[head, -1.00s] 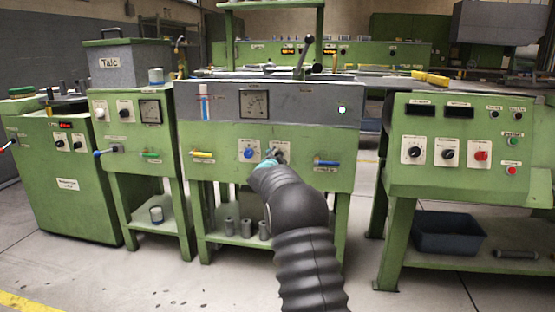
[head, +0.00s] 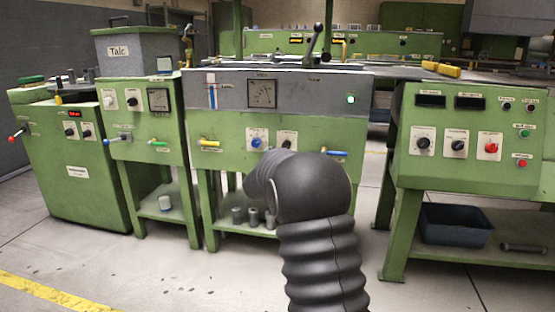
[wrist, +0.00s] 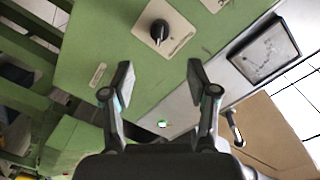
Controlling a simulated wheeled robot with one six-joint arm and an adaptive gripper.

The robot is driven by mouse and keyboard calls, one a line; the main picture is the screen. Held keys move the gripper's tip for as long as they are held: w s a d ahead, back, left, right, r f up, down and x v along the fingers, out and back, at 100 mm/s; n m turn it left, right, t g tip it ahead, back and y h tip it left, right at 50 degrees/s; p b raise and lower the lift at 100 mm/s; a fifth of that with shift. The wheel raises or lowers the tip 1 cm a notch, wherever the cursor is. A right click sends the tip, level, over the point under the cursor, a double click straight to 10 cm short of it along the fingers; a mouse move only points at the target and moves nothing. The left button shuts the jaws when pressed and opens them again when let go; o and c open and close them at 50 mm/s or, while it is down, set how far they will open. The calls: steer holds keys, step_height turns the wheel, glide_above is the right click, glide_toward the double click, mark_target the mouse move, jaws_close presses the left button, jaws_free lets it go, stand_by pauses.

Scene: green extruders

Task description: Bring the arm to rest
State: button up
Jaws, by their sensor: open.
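My gripper (wrist: 160,82) is open and empty in the wrist view, its two fingers apart in front of a green machine panel. Between and beyond the fingertips is a black rotary knob (wrist: 159,30) on a pale plate; the fingers do not hold it. In the head view my dark, ribbed arm rises from the bottom and bends before the middle machine (head: 290,100). The gripper itself is hidden behind the arm there. On that machine a blue knob (head: 256,142) and a black knob (head: 287,144) show, and a green lamp (head: 350,99) glows.
A control cabinet (head: 470,135) with knobs and buttons stands at right, a blue-grey bin (head: 455,225) on its lower shelf. Smaller green machines stand at left, one under a grey Talc box (head: 135,48). Grey cylinders (head: 254,217) stand on the middle shelf. The front floor is clear.

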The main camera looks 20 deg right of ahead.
steer(key=shift+s+a, duration=0.2)
steer(key=shift+s, duration=0.1)
